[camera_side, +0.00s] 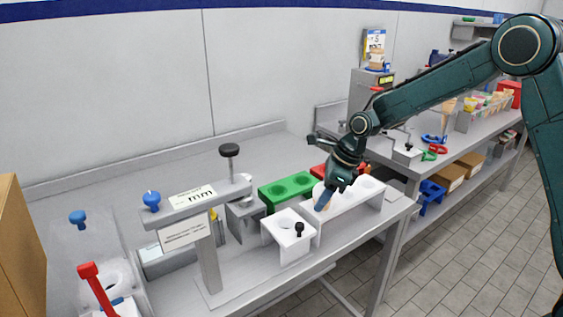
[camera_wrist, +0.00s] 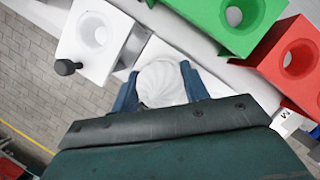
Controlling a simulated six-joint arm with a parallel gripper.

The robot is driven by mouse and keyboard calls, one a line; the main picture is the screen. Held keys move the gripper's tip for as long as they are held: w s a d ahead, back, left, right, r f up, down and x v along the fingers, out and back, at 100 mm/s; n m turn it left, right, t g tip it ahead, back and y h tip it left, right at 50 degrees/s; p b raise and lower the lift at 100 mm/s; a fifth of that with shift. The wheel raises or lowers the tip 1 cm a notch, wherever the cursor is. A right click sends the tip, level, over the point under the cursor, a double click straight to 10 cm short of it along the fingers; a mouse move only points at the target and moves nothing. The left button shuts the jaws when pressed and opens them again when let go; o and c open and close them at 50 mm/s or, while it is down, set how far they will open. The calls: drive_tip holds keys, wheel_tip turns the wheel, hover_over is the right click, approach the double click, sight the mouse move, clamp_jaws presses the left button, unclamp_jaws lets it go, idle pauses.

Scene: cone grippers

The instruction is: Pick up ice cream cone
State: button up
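My gripper (camera_side: 327,199) reaches down at the left end of a long white stand (camera_side: 339,206) with holes. In the wrist view, the two blue fingers of my gripper (camera_wrist: 159,82) lie on either side of a white swirled ice cream top (camera_wrist: 162,85), with almost no gap. I cannot tell whether the fingers press on it. A small tan piece of the cone (camera_side: 322,206) shows just below the fingers in the side view. The rest of the cone is hidden, so I cannot tell whether it sits in a hole.
A white one-hole stand with a black knob (camera_wrist: 68,67) is close on the left. A grey post with a label (camera_side: 206,255) is farther left. The table's front edge is near.

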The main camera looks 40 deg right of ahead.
idle(0.3)
wheel_tip(320, 180, up, 20)
idle(0.8)
